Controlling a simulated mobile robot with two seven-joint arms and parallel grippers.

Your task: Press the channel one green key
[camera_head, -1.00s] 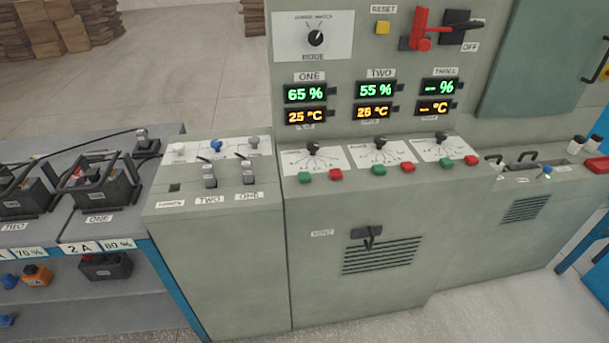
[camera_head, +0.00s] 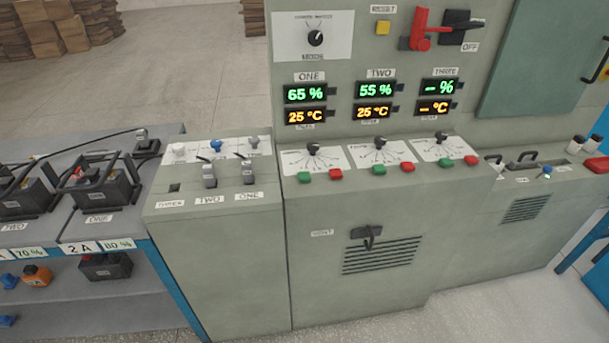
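The channel one green key (camera_head: 304,177) is a small green button on the front edge of the sloped console (camera_head: 330,200). It sits just left of a red key (camera_head: 335,174), below a white dial plate with a black knob (camera_head: 313,148). Above, the display under the label ONE reads 65 % (camera_head: 305,93) in green and 25 °C (camera_head: 306,116) in orange. Two more green keys, for the middle (camera_head: 379,170) and right (camera_head: 446,163) channels, lie further right, each beside a red key. Neither of my grippers shows in the head view.
A lower cabinet at left holds plugs labelled TWO (camera_head: 209,174) and ONE (camera_head: 248,171). A shelf with batteries (camera_head: 100,185) stands further left. A red lever switch (camera_head: 420,30) and a yellow reset button (camera_head: 383,27) are on the upright panel. Floor in front is clear.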

